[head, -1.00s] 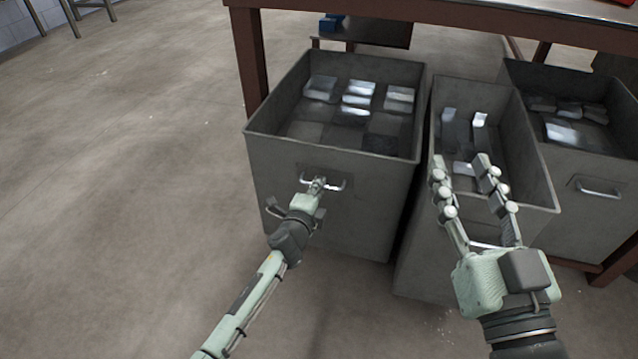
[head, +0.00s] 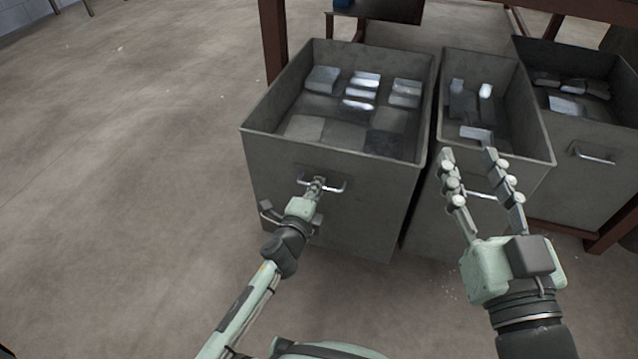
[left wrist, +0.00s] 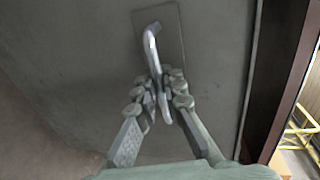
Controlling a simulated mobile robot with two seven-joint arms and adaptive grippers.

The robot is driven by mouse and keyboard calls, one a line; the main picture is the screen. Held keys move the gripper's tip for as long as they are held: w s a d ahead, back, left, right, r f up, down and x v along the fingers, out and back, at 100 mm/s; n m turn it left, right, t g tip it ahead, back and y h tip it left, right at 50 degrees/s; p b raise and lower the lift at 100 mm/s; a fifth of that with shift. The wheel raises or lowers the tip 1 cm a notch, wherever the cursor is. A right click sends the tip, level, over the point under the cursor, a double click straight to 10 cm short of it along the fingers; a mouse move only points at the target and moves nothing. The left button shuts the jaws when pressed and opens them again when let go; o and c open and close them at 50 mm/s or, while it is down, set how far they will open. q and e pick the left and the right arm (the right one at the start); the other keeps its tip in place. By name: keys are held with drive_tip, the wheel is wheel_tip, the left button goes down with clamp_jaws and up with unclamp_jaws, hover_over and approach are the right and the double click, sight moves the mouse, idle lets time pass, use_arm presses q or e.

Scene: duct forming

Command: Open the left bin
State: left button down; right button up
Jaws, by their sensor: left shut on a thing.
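The left bin (head: 345,166) is a grey open-topped metal bin, pulled out past the table leg, with several metal pieces inside. Its metal handle (head: 337,186) is on the front face. My left gripper (head: 317,183) is shut on this handle; in the left wrist view the fingers (left wrist: 160,88) close around the middle of the handle bar (left wrist: 151,45). My right gripper (head: 469,155) is open and empty, in front of and above the middle bin, hiding part of its front.
The middle bin (head: 530,165) stands close to the right of the left bin, also pulled out. A third bin (head: 590,172) with a handle is further right. A table with brown legs (head: 274,45) is behind. The floor (head: 130,180) at left is clear.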

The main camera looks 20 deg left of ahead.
use_arm(q)
drive_tip(key=c, duration=1.6)
unclamp_jaws()
drive_tip(key=v, duration=1.2)
